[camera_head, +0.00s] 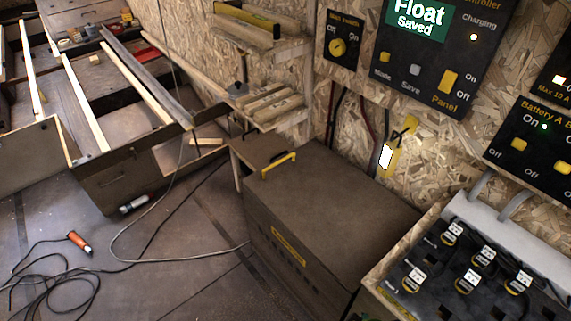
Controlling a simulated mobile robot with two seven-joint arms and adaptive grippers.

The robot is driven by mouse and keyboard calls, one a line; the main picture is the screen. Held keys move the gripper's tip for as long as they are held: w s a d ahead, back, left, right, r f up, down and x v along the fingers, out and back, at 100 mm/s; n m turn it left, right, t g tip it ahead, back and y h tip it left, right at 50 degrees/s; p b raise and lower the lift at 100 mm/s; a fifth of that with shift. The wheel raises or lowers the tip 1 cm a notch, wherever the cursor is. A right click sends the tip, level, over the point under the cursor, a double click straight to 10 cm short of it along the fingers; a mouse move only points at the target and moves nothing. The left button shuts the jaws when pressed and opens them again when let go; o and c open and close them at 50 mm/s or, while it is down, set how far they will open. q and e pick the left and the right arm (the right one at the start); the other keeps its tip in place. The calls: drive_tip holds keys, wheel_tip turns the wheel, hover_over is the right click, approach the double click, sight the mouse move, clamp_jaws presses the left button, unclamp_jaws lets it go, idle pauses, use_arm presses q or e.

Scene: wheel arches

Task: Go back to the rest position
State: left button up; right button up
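Neither of my grippers shows in the head view, and no part of my arms can be made out. Whether they hold anything cannot be seen. The task names no object. The head view looks down into a wood-lined space with a large brown box (335,205) in the middle, its lid shut and a yellow handle (280,164) at its back left edge.
A control panel (440,55) reading "Float Saved" hangs on the wall. A tray of battery connectors (470,275) stands at lower right. A wooden bed frame (120,165) is at left. An orange-handled tool (78,241) and loose cables lie on the floor.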

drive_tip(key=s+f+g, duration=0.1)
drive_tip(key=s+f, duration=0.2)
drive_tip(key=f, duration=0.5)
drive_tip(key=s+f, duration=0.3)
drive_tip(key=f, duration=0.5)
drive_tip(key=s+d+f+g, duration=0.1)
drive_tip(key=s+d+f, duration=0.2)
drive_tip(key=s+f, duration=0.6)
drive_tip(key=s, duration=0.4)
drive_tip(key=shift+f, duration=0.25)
